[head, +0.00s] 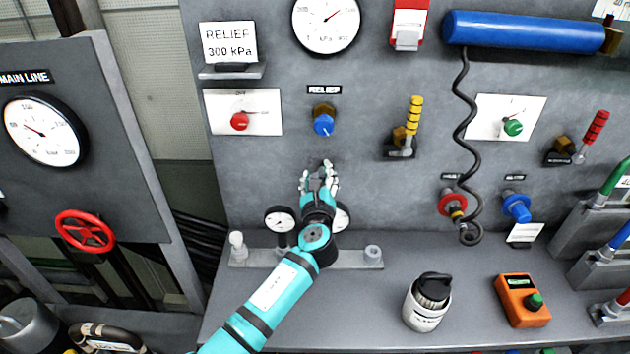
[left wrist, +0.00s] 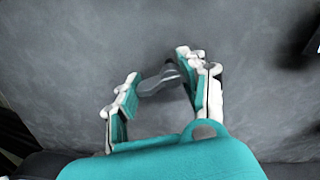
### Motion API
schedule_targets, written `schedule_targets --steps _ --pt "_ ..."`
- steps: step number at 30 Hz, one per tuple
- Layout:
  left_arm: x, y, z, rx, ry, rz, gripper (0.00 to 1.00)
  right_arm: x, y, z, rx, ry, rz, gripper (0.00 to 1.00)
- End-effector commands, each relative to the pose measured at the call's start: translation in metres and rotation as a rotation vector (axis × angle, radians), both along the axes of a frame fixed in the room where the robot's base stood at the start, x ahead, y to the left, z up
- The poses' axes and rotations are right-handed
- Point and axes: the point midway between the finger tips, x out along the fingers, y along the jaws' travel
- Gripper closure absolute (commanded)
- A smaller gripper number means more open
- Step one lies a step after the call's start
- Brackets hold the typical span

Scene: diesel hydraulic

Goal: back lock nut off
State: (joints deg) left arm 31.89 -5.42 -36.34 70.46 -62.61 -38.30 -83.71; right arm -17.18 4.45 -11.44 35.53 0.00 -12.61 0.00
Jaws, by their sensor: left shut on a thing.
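The relief valve shows in the head view as a brass hex nut (head: 323,110) behind a blue knob (head: 323,125), under a RELIEF label (head: 324,89). My left gripper (head: 319,172) is below the knob and apart from it, in front of the grey panel. In the left wrist view my left gripper (left wrist: 165,82) is shut on a small dark grey piece (left wrist: 160,82), which spans between its fingers. I cannot tell for sure what the piece is. The valve does not show in the wrist view. My right gripper is not in view.
My left arm passes over a grey ledge strip (head: 355,258) with small gauges (head: 279,219). A white bottle (head: 427,303) and an orange meter (head: 522,300) stand to the right. A yellow lever (head: 414,115) and a coiled black hose (head: 461,130) are right of the valve.

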Motion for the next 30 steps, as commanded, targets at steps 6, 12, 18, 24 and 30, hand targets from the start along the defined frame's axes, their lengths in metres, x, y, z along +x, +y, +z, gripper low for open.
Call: schedule_targets --steps 6,12,18,24,30 --pt "-0.001 -0.012 0.010 -0.138 -0.020 -0.027 0.90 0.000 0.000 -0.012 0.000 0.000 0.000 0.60" --pt "-0.001 -0.012 0.012 -0.210 -0.020 -0.027 0.90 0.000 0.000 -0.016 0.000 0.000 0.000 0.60" --pt "-0.001 -0.012 0.013 -0.236 -0.022 -0.026 0.90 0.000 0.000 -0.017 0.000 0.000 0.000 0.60" --pt "-0.001 -0.011 0.014 -0.238 -0.022 -0.026 0.90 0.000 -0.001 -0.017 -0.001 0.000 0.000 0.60" --pt "-0.001 -0.011 0.014 -0.238 -0.023 -0.026 0.51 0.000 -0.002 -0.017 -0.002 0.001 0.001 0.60"
